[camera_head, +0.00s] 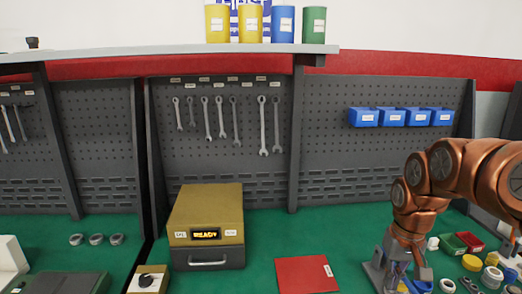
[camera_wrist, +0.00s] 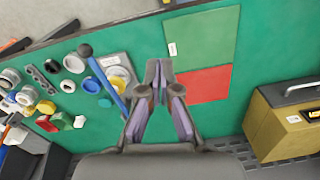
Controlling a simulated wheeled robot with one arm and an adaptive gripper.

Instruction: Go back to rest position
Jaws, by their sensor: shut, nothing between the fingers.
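My gripper (camera_head: 393,272) is at the lower right in the head view, pointing down over the green bench (camera_head: 255,270). In the wrist view my gripper (camera_wrist: 158,68) has its fingertips together with nothing between them. My copper-coloured arm reaches in from the right in the head view. Whether the fingertips touch the bench cannot be told.
A yellow box (camera_head: 205,213) with a "READY" display stands on the bench. The red sheet (camera_head: 307,274) lies between it and my arm. Small rings, caps and bins (camera_head: 467,241) crowd the right. A blue rod (camera_wrist: 108,92) and grey plate (camera_wrist: 112,62) lie close to my fingers.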

